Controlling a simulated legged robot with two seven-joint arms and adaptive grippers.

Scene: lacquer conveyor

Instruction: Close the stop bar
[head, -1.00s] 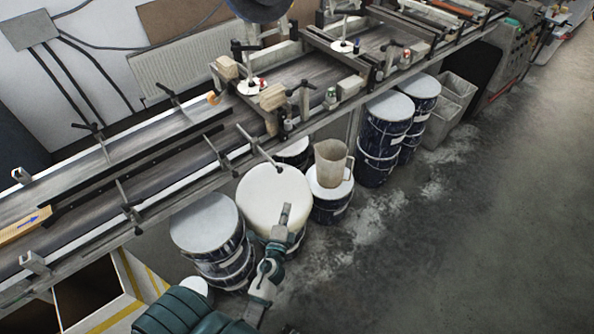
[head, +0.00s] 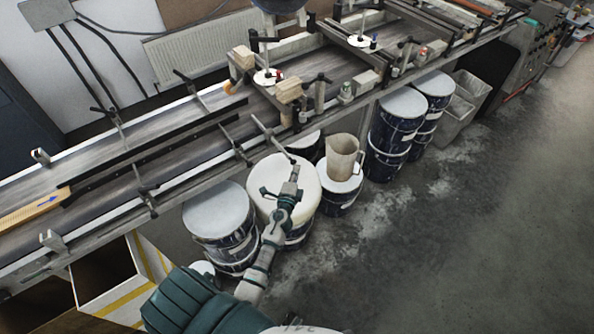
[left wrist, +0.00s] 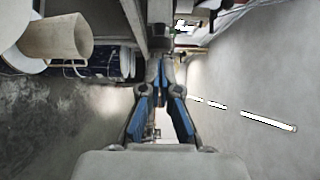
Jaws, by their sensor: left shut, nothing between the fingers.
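A thin bar that looks like the stop bar (head: 270,137) juts out from the conveyor's front edge, over the floor side, with a dark tip. It sticks outward rather than lying across the belt. My left gripper (head: 296,170) is shut and empty, just below the bar's tip in the picture, over a white-lidded drum. I cannot tell whether it touches the bar. In the left wrist view the fingers (left wrist: 160,65) come together; I cannot make out the bar there. My right gripper is not in view.
The conveyor (head: 100,205) runs diagonally, with a wooden plank (head: 38,208) at its left. Several drums stand under its front edge, including a white-topped one (head: 265,180). A beaker (head: 341,157) stands on another. The floor (head: 440,250) at right is clear.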

